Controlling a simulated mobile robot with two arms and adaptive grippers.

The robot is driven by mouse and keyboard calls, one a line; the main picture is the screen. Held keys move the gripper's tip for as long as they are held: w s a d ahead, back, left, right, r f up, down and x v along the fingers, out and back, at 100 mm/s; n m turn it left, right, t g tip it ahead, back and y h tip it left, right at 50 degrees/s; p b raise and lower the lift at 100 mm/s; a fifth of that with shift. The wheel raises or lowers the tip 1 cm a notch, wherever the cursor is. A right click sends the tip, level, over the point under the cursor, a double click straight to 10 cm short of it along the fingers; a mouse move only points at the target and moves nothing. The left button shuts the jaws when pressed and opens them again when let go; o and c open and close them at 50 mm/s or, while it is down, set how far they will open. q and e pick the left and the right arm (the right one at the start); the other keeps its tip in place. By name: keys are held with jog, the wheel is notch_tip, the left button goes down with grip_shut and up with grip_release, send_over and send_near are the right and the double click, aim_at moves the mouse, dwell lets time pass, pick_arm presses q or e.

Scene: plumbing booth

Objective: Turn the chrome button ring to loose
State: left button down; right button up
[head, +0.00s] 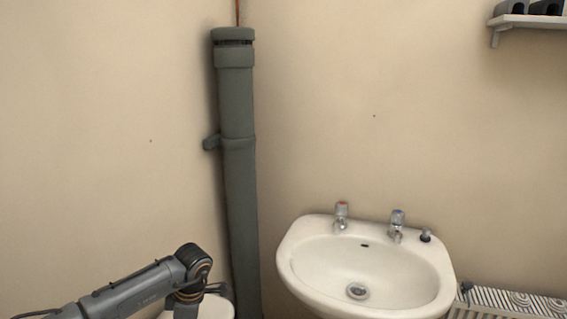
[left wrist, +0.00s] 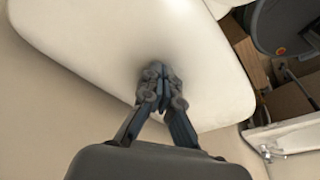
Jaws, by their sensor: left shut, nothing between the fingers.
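No chrome button ring can be made out in either view; my left gripper's fingers cover the middle of a white, smooth, rounded lid-like surface in the left wrist view (left wrist: 85,45). A white rounded top also shows at the bottom edge of the head view (head: 215,307), partly behind my left arm. My left gripper (left wrist: 157,74) is shut and empty, its fingertips together over this white surface. I cannot tell whether they touch it. My right gripper is in neither view.
A white basin (head: 305,262) with two chrome taps (head: 341,215) stands right of my left arm. A grey vertical pipe (head: 238,180) runs up the corner behind the arm. A patterned radiator (head: 510,303) is at lower right. Brown boxes (left wrist: 290,103) show in the left wrist view.

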pick_arm(q)
jog(key=shift+d, duration=0.1)
jog(key=shift+w+d, duration=0.15)
jog(key=shift+d, duration=0.1)
jog(key=shift+r, duration=0.1)
notch_tip(320, 180, up, 6)
jog(key=p, duration=0.3)
